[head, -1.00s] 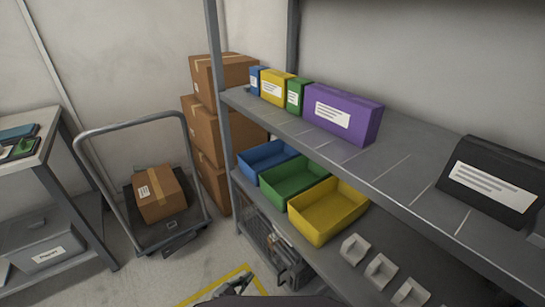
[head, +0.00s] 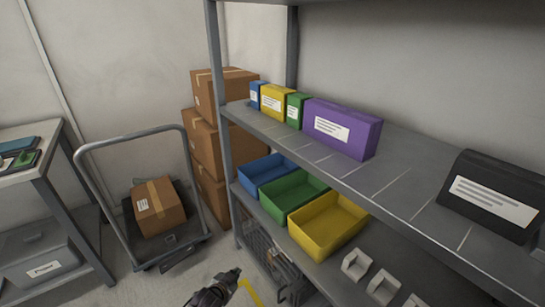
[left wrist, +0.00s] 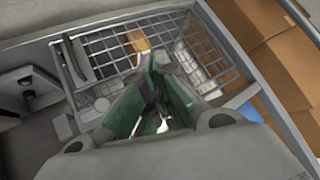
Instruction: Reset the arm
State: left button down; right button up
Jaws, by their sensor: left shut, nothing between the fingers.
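My left gripper (head: 236,274) shows at the bottom edge of the head view, low in front of the shelf rack. In the left wrist view its green-padded fingers (left wrist: 158,62) are together with nothing held. A wire basket (left wrist: 205,50) lies beyond the fingers in that view, and no contact with it can be made out. The basket also shows under the lower shelf in the head view (head: 287,280). My right gripper is in neither view.
The grey shelf rack (head: 405,200) carries a purple box (head: 342,128), smaller boxes, and blue, green and yellow bins (head: 328,225). A cart (head: 178,250) holds a carton (head: 158,206). Stacked cartons (head: 206,135) stand behind. A table (head: 25,175) is at left.

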pick_arm(q)
jog(key=s+d+r+n+g+h, duration=0.2)
jog(key=s+r+n, duration=0.1)
jog(key=s+r, duration=0.75)
jog(key=s+f+n+g, duration=0.1)
jog(key=s+f, duration=0.2)
jog(key=s, duration=0.3)
jog(key=s+a+f+n+g+y+p, duration=0.1)
jog(key=s+f, duration=0.3)
jog(key=s, duration=0.2)
jog(key=shift+a, duration=0.15)
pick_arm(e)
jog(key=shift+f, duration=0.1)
pick_arm(q)
jog(key=shift+s+a+f+g+p, duration=0.2)
jog(key=shift+g+p, duration=0.1)
jog(key=shift+p, duration=0.6)
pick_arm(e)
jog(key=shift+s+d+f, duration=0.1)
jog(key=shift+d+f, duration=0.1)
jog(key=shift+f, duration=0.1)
